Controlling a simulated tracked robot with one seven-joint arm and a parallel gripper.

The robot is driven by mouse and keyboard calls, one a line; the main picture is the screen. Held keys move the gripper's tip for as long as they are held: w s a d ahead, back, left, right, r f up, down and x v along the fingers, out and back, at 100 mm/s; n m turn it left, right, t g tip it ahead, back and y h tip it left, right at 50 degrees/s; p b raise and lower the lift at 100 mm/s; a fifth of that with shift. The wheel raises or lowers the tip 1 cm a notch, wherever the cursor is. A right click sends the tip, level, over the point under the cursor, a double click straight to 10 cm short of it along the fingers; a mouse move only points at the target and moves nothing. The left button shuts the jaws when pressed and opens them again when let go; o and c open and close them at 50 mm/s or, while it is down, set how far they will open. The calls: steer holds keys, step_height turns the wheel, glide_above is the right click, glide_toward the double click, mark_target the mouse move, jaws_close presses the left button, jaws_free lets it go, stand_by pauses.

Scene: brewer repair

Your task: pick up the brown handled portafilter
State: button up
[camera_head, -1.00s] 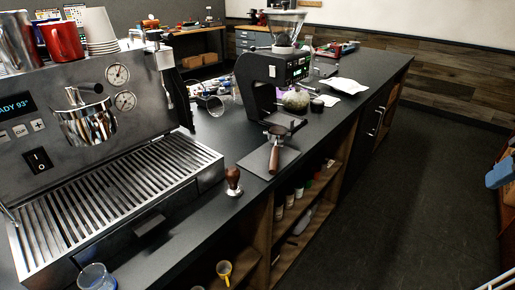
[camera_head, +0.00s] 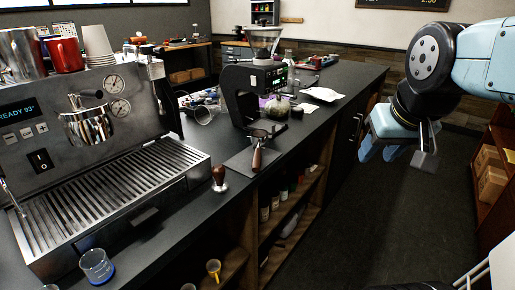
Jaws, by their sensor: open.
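The brown handled portafilter (camera_head: 258,155) lies on a dark mat (camera_head: 239,159) on the counter, in front of the black grinder (camera_head: 243,93). Its brown handle points toward the counter's front edge. My gripper (camera_head: 386,154) is at the right of the view, in the air over the aisle, with its light blue fingers pointing down. It is open, and nothing shows between the fingers. It is well to the right of the portafilter and apart from it.
The espresso machine (camera_head: 105,140) fills the left of the counter. A brown handled tamper (camera_head: 219,177) stands between it and the mat. A glass beaker (camera_head: 97,264) stands at the front left. Open shelves (camera_head: 290,215) lie below the counter. The floor aisle (camera_head: 350,240) is clear.

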steer(key=shift+o, duration=0.4)
steer(key=shift+o, duration=0.8)
steer(key=shift+f, duration=0.1)
steer(key=shift+o, duration=0.6)
steer(key=w+f+n+g+h, duration=0.1)
steer(key=w+f+n+h, duration=0.3)
steer(key=n, duration=0.5)
steer(key=w+f, duration=0.2)
steer(key=w, duration=0.1)
steer(key=shift+n+g, duration=0.4)
steer(key=n+t+y, duration=0.1)
steer(key=n+t, duration=0.9)
steer(key=n, duration=1.6)
glide_toward(256, 158)
steer(key=x, duration=1.1)
steer(key=shift+w+f, duration=0.1)
steer(key=shift+w, duration=0.2)
